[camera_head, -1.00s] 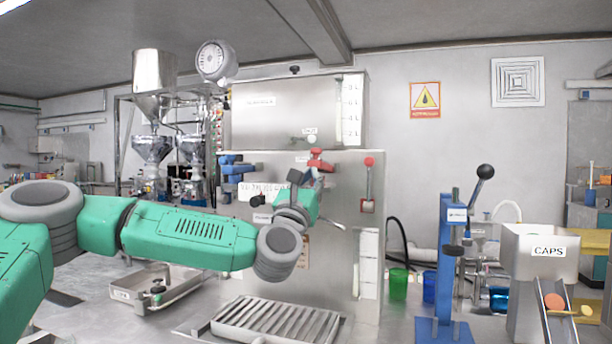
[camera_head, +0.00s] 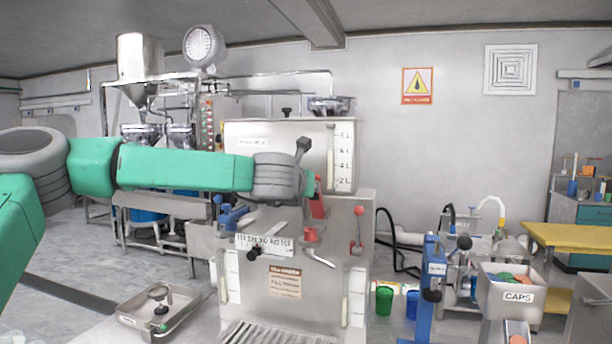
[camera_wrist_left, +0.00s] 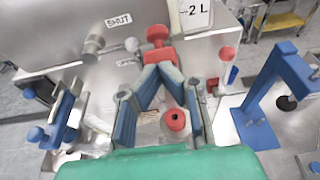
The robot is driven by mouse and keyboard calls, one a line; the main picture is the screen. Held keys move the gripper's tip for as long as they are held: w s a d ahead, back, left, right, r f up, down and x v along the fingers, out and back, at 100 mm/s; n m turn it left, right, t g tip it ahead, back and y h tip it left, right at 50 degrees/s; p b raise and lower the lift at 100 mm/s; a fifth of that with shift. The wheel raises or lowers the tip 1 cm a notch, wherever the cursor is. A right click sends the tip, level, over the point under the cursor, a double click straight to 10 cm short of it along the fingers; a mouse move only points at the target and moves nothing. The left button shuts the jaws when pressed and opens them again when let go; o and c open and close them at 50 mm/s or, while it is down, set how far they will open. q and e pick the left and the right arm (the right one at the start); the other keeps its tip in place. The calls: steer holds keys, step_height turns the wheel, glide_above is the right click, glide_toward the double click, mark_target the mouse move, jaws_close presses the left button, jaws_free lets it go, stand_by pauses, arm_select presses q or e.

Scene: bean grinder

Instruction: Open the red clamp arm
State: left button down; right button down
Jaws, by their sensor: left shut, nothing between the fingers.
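The red clamp arm (camera_head: 317,204) stands upright at the top front edge of the steel machine, just right of its middle. In the left wrist view, a red part (camera_wrist_left: 158,36) that looks like this clamp arm lies straight beyond my fingertips. My left gripper (camera_wrist_left: 159,70) is shut and empty, with its tips close to the red part. I cannot tell whether they touch. In the head view, my green forearm and grey wrist hide most of the gripper. A red round knob (camera_wrist_left: 174,120) shows between and below the fingers. My right gripper is not in view.
A blue clamp (camera_head: 232,213) sits left on the same machine, and a red-knobbed lever (camera_head: 359,212) stands right. A blue press stand (camera_head: 428,280) and a CAPS box (camera_head: 513,293) are further right. A metal tray (camera_head: 160,308) lies at lower left.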

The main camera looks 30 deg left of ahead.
arm_select(q)
steer(key=shift+w+a+r+p, duration=0.2)
steer(key=shift+w+r, duration=0.2)
steer(key=shift+w, duration=0.3)
steer(key=shift+w+a+r+p, duration=0.15)
steer(key=shift+w+r+p, duration=0.1)
steer(key=shift+w+r, duration=0.35)
steer(key=shift+w+a+r+p, duration=0.15)
steer(key=shift+w+r+p, duration=0.1)
steer(key=shift+w, duration=0.55)
steer(key=shift+w+r, duration=0.15)
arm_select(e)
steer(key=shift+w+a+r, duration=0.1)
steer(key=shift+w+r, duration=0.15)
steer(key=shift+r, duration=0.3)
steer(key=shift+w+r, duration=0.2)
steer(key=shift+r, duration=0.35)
arm_select(q)
steer(key=shift+r, duration=0.15)
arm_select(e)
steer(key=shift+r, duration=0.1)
